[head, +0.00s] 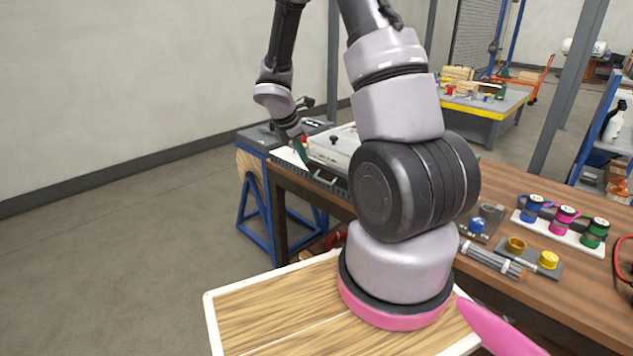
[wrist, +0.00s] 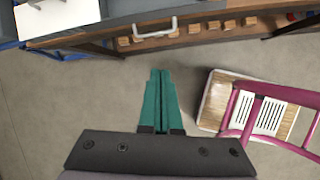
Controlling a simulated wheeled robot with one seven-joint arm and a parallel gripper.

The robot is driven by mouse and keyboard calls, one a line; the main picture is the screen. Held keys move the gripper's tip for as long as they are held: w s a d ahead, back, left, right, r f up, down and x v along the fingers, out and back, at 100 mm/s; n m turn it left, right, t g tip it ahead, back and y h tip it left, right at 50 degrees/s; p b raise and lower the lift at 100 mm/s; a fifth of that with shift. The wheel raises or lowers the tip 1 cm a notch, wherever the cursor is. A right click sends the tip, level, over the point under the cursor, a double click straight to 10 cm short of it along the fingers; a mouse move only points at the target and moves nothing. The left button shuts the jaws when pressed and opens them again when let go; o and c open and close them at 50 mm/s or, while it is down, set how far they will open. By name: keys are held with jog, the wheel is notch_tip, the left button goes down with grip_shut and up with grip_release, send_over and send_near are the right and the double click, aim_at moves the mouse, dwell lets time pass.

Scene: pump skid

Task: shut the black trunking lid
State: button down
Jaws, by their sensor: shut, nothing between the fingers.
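The black trunking (head: 338,184) runs along the front edge of the wooden bench, partly hidden behind my arm in the head view. A pale bar handle (wrist: 155,29) shows at a dark panel (wrist: 200,6), likely the trunking lid, at the top of the wrist view. I cannot tell how far the lid stands open. My gripper (wrist: 160,72) has green fingers, shut together and empty. They point toward the bench edge and are apart from the handle in the wrist view. In the head view my gripper (head: 303,152) is near the far left end of the bench.
A white panel (head: 330,146) with dark knobs sits on the bench beside the trunking. Blue, pink and green capped parts (head: 564,218) stand on a white plate at right. Open floor (head: 120,260) lies left.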

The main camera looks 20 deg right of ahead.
jog(key=w+d+f+n, duration=0.1)
jog(key=d+f+n, duration=0.1)
jog(key=f, duration=0.6)
jog(key=w+d+f+n, duration=0.1)
jog(key=d+f, duration=0.1)
jog(key=f, duration=0.5)
jog(key=shift+w+d+r, duration=0.3)
jog(key=shift+d+r, duration=0.25)
jog(key=shift+r, duration=0.25)
jog(key=shift+w+d+r, duration=0.25)
jog(key=shift+d+r, duration=0.25)
jog(key=shift+r, duration=0.25)
